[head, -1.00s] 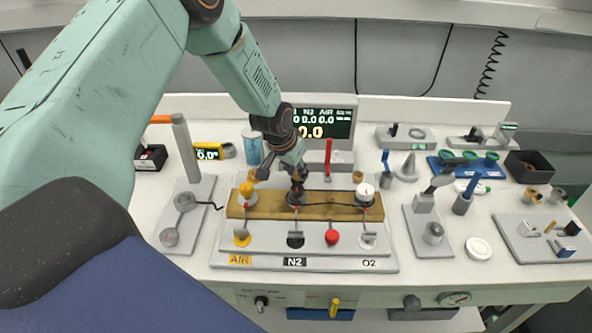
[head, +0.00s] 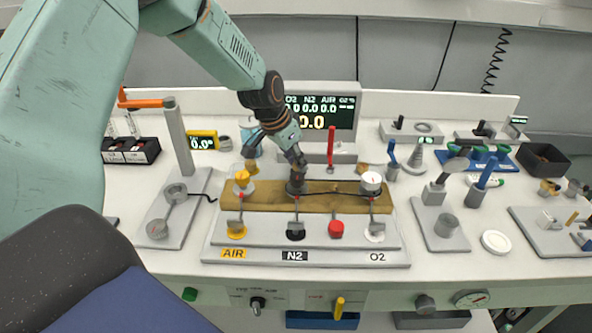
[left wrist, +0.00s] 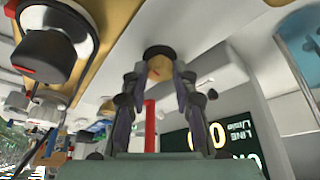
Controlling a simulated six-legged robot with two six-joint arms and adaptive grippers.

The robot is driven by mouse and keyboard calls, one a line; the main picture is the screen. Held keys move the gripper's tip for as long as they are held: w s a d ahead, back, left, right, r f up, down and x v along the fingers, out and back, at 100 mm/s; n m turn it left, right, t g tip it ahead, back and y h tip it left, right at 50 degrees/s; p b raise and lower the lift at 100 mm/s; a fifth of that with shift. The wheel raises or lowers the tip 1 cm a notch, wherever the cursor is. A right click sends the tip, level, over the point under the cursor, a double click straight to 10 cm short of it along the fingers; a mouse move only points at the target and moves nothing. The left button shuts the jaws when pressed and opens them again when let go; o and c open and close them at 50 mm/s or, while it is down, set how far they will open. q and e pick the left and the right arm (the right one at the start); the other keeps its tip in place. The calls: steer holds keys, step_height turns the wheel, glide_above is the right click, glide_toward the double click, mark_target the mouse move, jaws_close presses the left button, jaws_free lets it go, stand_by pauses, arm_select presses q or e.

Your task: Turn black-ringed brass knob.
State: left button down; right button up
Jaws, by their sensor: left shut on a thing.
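The black-ringed brass knob (left wrist: 160,67) shows in the left wrist view between the two fingertips of my left gripper (left wrist: 157,84). Its rim is dark and its face brass. The fingers are closed on it from both sides. Other brass knobs stand behind the manifold, left (head: 252,166) and right (head: 363,169). My right gripper is not in view.
A red lever (head: 331,147) stands close on the right, before the display (head: 325,114). A grey post (head: 178,140) rises at left.

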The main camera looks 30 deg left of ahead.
arm_select(q)
steer(key=shift+a+f+m+h+b, duration=0.15)
steer(key=shift+m+h+b, duration=0.35)
steer(key=shift+m+b, duration=0.95)
steer(key=shift+w+m+g+h+b, duration=0.1)
steer(key=shift+m+g+h+b, duration=0.2)
steer(key=shift+m+g+b, duration=0.45)
steer(key=shift+m, duration=0.4)
steer(key=c, duration=1.1)
jaws_free()
steer(key=shift+o, duration=0.2)
steer(key=shift+r, duration=0.2)
steer(key=v, duration=1.2)
steer(key=shift+s, duration=0.2)
steer(key=shift+f, duration=0.15)
